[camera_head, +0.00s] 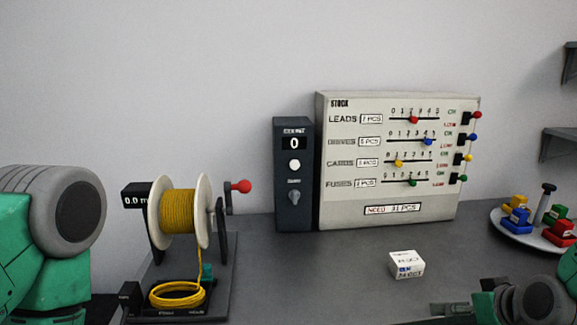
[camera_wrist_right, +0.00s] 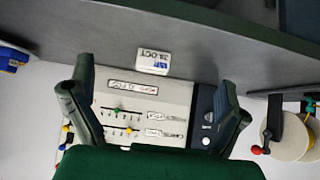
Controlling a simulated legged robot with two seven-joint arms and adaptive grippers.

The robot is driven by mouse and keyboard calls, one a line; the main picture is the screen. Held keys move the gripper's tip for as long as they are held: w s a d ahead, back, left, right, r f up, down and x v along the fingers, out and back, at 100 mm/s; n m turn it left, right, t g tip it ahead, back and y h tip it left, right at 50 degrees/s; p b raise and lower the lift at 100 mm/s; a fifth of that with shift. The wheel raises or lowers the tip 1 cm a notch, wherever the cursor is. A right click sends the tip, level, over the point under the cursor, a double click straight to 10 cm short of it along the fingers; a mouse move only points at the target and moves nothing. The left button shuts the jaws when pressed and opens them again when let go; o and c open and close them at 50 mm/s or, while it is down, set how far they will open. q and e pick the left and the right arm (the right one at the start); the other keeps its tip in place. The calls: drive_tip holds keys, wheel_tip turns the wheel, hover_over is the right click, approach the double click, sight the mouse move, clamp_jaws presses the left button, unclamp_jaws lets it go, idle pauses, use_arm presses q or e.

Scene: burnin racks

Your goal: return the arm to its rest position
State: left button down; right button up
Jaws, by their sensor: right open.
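My right gripper (camera_head: 468,304) is low at the right front of the head view, partly cut off by the bottom edge. In the right wrist view its two dark fingers (camera_wrist_right: 155,78) are spread apart with nothing between them. A white block with printed date text (camera_head: 406,265) lies on the grey table, left of and beyond the gripper. It also shows in the wrist view (camera_wrist_right: 153,57), beyond the fingers and apart from them. My left arm shows at the left edge of the head view; its gripper is out of view.
A yellow wire spool (camera_head: 183,217) with a red-knobbed crank stands at left. A dark box with a dial (camera_head: 294,175) and the STOCK board (camera_head: 335,205) stand at the back. A round tray (camera_head: 500,222) with coloured blocks is at right.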

drive_tip(key=s+a+f+g+b, duration=0.3)
drive_tip(key=s+f+g+b, duration=0.1)
drive_tip(key=s+f, duration=1)
drive_tip(key=s+a+f+g+b, duration=0.4)
drive_tip(key=s+f+b, duration=0.1)
drive_tip(key=s+f, duration=0.9)
wheel_tip(320, 180, down, 2)
drive_tip(key=shift+s+a, duration=0.2)
